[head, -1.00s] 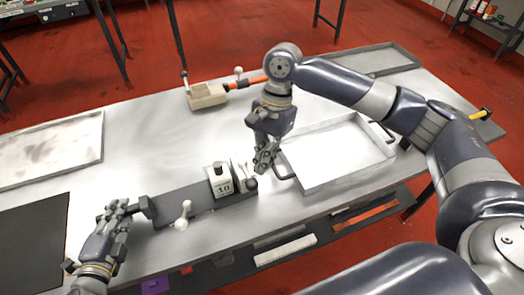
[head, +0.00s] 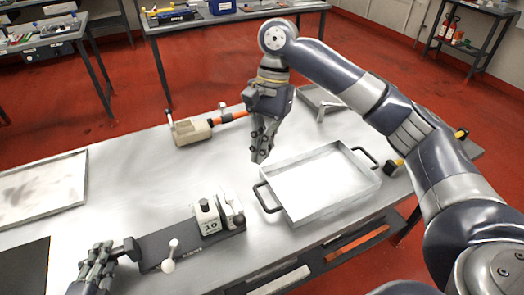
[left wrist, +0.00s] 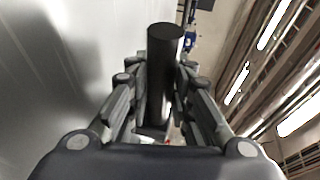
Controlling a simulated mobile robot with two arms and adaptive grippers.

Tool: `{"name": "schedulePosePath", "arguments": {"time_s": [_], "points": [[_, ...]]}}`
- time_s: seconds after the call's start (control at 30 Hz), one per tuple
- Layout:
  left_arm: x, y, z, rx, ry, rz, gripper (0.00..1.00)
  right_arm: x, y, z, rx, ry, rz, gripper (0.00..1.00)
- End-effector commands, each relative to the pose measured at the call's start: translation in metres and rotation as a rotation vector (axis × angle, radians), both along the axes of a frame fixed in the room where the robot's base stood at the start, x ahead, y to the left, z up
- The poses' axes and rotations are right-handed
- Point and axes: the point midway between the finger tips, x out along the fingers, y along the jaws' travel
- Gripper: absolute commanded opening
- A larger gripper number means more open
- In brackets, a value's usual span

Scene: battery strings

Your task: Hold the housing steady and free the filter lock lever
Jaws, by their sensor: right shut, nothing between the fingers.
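The likely housing is a dark grey base (head: 200,243) near the table's front edge, with a white block (head: 210,226) marked 10 on its right part. A short lever with a white ball knob (head: 168,265) stands on its front side; I cannot tell if this is the filter lock lever. My left gripper (head: 112,262) is shut on the black handle (head: 128,249) at the base's left end. In the left wrist view the black handle (left wrist: 165,65) stands between the fingers. My right gripper (head: 260,155) is shut and empty, above the table behind the block, apart from it.
A metal tray (head: 345,205) with black handles stands right of the base. A beige box (head: 190,132) with an orange handle lies behind. A flat tray (head: 75,200) and a dark mat (head: 22,268) are at left. The table's middle is clear.

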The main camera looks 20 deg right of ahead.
Motion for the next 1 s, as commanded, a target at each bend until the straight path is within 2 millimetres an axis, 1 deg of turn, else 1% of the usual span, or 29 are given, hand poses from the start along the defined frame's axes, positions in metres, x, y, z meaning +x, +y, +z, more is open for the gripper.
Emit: {"name": "schedulePosePath", "arguments": {"time_s": [0.03,0.1,0.4,0.53,0.67,1.0], "points": [[-0.004,0.002,-0.011,0.005,0.021,0.005,0.31,0.000,0.000,-0.001,0.000,0.000,0.000,0.00],[-0.003,0.002,-0.010,0.005,0.020,0.005,0.43,0.000,0.000,-0.001,0.000,0.000,0.000,0.00],[-0.002,0.002,-0.005,0.004,0.010,0.003,0.43,0.000,0.000,-0.001,0.000,0.000,0.000,0.00],[-0.007,0.003,-0.003,0.002,0.009,0.003,0.43,0.000,0.000,-0.001,0.000,0.000,0.000,0.00],[-0.020,0.006,-0.001,0.001,0.010,0.003,0.43,0.000,0.000,-0.001,0.000,0.000,0.000,0.00],[-0.065,0.020,0.009,0.001,0.014,0.005,0.43,0.000,0.000,-0.001,0.000,0.000,0.000,0.00]]}}
